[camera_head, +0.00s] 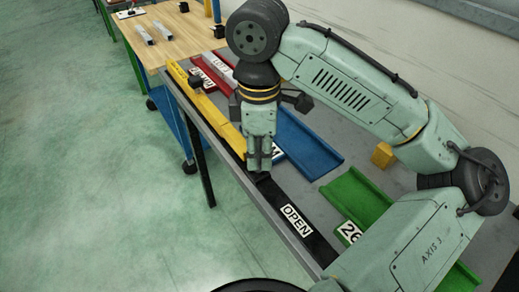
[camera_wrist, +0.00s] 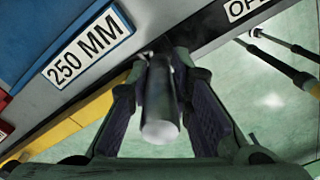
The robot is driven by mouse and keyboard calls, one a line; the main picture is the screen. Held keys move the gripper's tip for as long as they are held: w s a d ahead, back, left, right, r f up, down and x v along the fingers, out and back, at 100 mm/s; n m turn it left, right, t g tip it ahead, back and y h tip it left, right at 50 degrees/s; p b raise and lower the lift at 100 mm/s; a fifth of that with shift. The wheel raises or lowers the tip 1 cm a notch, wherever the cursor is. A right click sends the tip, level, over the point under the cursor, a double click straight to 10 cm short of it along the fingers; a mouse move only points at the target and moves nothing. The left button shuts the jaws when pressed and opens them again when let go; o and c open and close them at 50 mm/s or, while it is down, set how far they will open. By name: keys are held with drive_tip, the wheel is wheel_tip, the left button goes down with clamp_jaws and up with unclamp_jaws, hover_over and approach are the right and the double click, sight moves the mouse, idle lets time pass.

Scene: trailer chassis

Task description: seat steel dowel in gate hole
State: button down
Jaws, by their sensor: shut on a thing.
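In the wrist view my gripper (camera_wrist: 160,105) is shut on the steel dowel (camera_wrist: 160,120), a grey cylinder with a bright round end facing the camera. The dowel's other end lies toward the dark bar edge, and I cannot tell if it touches. The gate also shows in the wrist view (camera_wrist: 208,28) with its white label at the top. The gate hole is hidden.
A yellow rail (camera_head: 215,117) runs along the bench's left edge. A blue channel (camera_head: 305,140), a green channel (camera_head: 358,195) and a yellow block (camera_head: 382,155) lie to the right. A wooden table (camera_head: 180,35) stands at the back. Open green floor is on the left.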

drive_tip(key=shift+f+b, duration=0.55)
drive_tip(key=shift+f, duration=0.5)
drive_tip(key=c, duration=1.4)
unclamp_jaws()
drive_tip(key=shift+o, duration=0.2)
wheel_tip(320, 180, up, 12)
drive_tip(key=shift+r, duration=0.1)
